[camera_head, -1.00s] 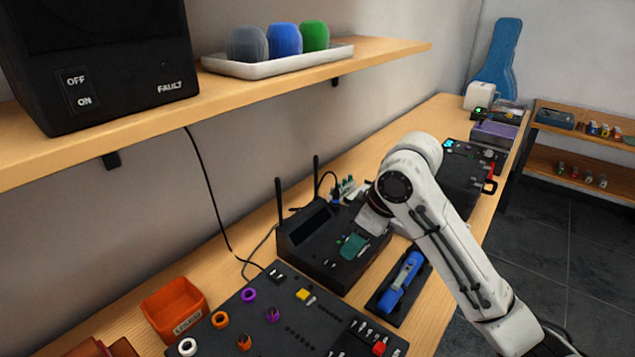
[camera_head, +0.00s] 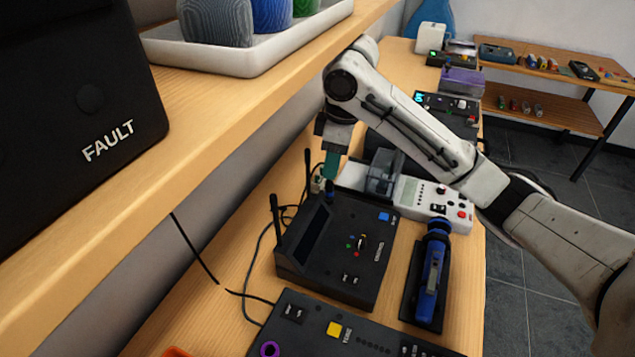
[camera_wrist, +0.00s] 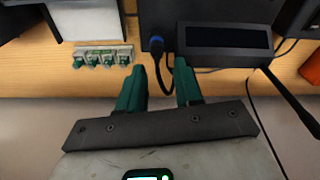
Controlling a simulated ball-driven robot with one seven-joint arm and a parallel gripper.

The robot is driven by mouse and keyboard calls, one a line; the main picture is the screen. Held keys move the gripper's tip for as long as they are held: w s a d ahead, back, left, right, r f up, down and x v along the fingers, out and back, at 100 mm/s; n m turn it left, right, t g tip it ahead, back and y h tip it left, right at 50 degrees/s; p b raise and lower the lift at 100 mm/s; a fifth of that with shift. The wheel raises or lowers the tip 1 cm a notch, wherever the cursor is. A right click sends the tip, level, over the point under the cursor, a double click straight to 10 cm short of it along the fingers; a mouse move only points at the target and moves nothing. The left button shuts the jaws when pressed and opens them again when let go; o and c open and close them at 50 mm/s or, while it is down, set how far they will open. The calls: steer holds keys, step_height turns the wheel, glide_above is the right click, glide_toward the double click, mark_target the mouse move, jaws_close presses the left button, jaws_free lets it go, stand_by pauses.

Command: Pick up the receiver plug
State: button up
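The receiver (camera_head: 350,245) is a black box with two antennas on the workbench. It also shows in the wrist view (camera_wrist: 205,12). My gripper (camera_wrist: 159,67) is open and empty, with green fingers. The plug lies just ahead of the gap between the fingertips, and its cable curves down toward that gap. In the head view my gripper (camera_head: 331,166) is just above and behind the plug.
A white meter with buttons (camera_head: 420,197) stands beside the receiver. A blue tool (camera_head: 433,270) lies in a black holder to the right. A row of green connectors (camera_wrist: 103,57) is left of the plug. The shelf (camera_head: 180,130) overhangs at the left.

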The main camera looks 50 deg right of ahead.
mark_target(330, 184)
steer(key=shift+w+f, duration=0.2)
steer(key=shift+f, duration=0.9)
steer(key=shift+w+f, duration=0.2)
steer(key=shift+f, duration=2.45)
steer(key=shift+c, duration=0.4)
jaws_close()
